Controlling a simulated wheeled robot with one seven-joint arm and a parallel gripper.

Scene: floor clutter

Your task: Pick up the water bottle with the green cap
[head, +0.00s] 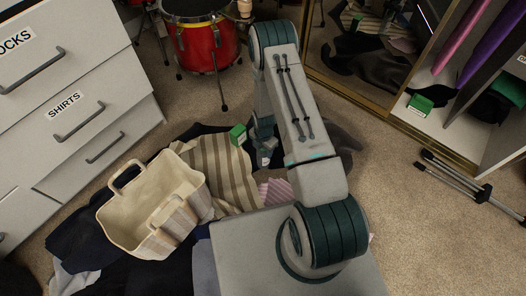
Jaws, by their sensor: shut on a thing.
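My gripper (263,147) points down over the clothes pile, in the middle of the head view, partly hidden by my arm. It is shut on the water bottle. The bottle's green cap (238,135) shows just left of the gripper. The bottle's body is mostly hidden behind the gripper and too small to make out. I cannot tell whether it is clear of the clothes below.
A cream striped tote bag (117,225) stands on the clothes pile, left of the gripper. A white drawer unit (110,70) is at the left. A red drum (208,47) stands behind. A mirror (365,50) and open closet are at the right; a folded tripod (455,172) lies on the carpet.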

